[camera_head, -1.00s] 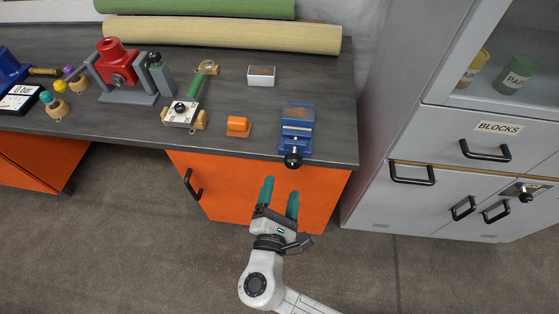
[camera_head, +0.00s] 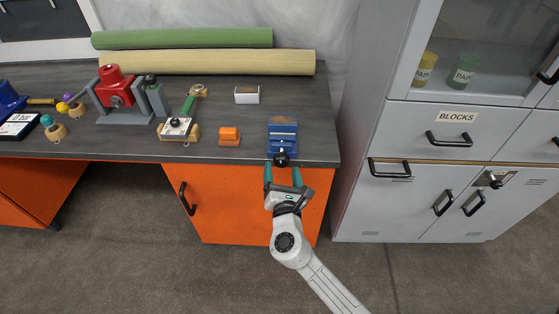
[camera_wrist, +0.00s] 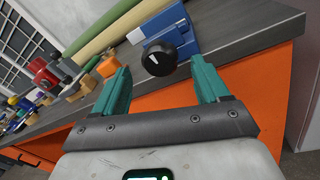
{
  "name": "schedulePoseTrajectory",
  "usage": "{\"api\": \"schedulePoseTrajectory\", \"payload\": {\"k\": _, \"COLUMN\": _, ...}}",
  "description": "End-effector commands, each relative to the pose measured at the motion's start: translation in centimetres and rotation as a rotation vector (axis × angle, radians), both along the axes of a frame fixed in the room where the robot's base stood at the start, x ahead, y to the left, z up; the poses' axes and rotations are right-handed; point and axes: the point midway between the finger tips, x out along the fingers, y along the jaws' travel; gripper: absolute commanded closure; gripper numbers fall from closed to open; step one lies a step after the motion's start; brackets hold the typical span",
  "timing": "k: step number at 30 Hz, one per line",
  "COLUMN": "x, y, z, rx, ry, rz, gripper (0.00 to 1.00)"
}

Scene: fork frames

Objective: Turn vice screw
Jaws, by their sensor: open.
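The blue vice (camera_head: 283,136) stands at the front edge of the dark workbench, towards its right end. Its black screw knob (camera_head: 281,160) sticks out past the bench edge. My gripper (camera_head: 283,173) is open and empty, its two green fingers pointing at the vice. In the wrist view the black knob (camera_wrist: 160,58) lies ahead, between the lines of the two fingers and just beyond their tips. It does not look gripped. The blue vice (camera_wrist: 176,30) shows behind the knob, and my gripper (camera_wrist: 163,80) spreads wide below it.
An orange block (camera_head: 229,136), a white box (camera_head: 246,95) and a red press (camera_head: 117,88) stand on the workbench (camera_head: 310,150) left of the vice. Below is an orange cabinet front (camera_head: 230,205) with a black handle. Grey cabinets (camera_head: 400,215) stand to the right.

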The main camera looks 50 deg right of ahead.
Motion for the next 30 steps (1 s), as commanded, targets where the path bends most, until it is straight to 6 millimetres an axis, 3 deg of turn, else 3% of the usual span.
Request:
{"api": "schedulePoseTrajectory", "payload": {"k": 9, "x": 3.1, "y": -3.0, "z": 0.0, "rx": 0.001, "ry": -0.002, "rz": -0.001, "gripper": 0.26}}
{"api": "schedulePoseTrajectory", "payload": {"k": 21, "x": 3.5, "y": -3.5, "z": 0.0, "rx": 0.001, "ry": -0.001, "rz": 0.0, "gripper": 0.26}}
{"api": "schedulePoseTrajectory", "payload": {"k": 30, "x": 3.5, "y": -3.4, "z": 0.0, "rx": 0.001, "ry": -0.001, "rz": 0.0, "gripper": 0.54}}
